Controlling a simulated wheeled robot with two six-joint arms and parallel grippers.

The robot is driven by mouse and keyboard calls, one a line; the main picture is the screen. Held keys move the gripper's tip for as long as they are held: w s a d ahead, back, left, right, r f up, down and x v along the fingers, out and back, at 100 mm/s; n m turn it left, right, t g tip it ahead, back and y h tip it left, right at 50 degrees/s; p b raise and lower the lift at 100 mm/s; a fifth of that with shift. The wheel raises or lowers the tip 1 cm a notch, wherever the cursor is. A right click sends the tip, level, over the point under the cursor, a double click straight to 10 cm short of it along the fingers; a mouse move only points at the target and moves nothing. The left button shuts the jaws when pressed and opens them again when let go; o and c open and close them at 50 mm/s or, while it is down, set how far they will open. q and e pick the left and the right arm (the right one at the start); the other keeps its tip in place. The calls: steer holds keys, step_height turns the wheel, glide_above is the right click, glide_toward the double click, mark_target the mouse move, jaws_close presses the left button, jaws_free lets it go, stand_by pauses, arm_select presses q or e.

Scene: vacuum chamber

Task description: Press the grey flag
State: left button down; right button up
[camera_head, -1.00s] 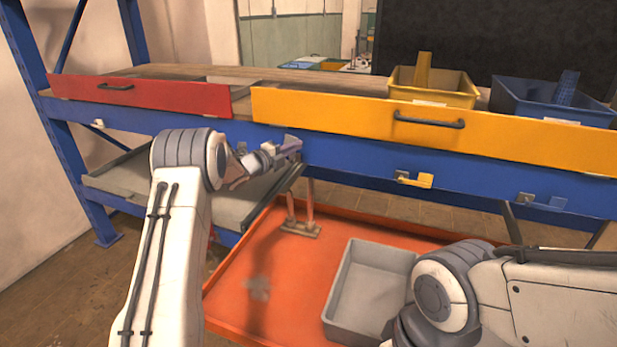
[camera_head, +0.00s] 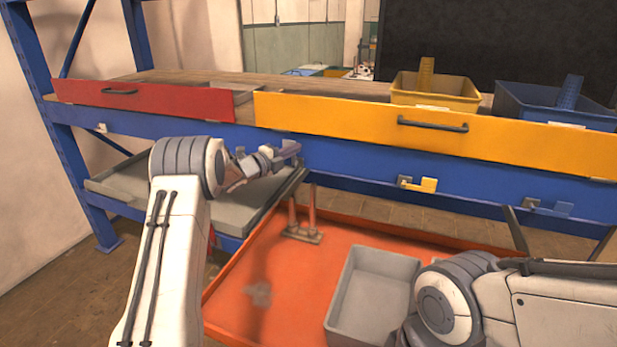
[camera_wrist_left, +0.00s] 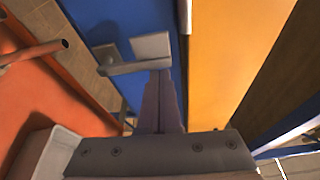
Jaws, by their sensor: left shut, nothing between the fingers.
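The grey flag (camera_wrist_left: 130,68) shows in the left wrist view as a small bar with a bent end, beside its square mounting plate on the blue beam. My left gripper (camera_wrist_left: 160,75) is shut and empty, its fingertips right at the flag bar. They look to overlap the bar; I cannot tell if they touch it. In the head view my left gripper (camera_head: 293,149) is at the blue beam below the seam between the red and yellow drawers, and mostly hides the grey flag. My right gripper is not in view; only part of the right arm shows.
A white flag (camera_head: 101,128), yellow flag (camera_head: 425,185) and blue flag (camera_head: 558,208) are also on the blue beam (camera_head: 345,163). The red drawer (camera_head: 150,100) and yellow drawer (camera_head: 350,120) are above. A grey bin (camera_head: 340,305) stands on the orange tray (camera_head: 285,270) below.

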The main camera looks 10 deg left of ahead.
arm_select(q)
steer(key=s+b, duration=0.4)
steer(key=s, duration=0.5)
steer(key=shift+s+a, duration=0.2)
steer(key=s+d+r+n+g+y+p, duration=0.1)
steer(key=s+d+r+n+y+p, duration=0.15)
steer(key=d, duration=0.35)
steer(key=s+d+r+n+g+y+p, duration=0.1)
steer(key=d+n+y+p, duration=0.1)
steer(key=d+n, duration=0.25)
steer(key=s+d+n+g+p, duration=0.2)
steer(key=s+d+n+g, duration=0.15)
steer(key=s+d, duration=0.45)
steer(key=s+d+f+n+g+y+p, duration=0.1)
steer(key=s+g, duration=0.4)
steer(key=s, duration=1.2)
steer(key=s+d+f+n+g+y+p, duration=0.1)
steer(key=s+n+g+p, duration=0.3)
steer(key=s, duration=1.4)
steer(key=shift+s+d+f+n+g, duration=0.15)
steer(key=shift+d+f+n+g, duration=0.3)
steer(key=shift+f+n+g, duration=0.15)
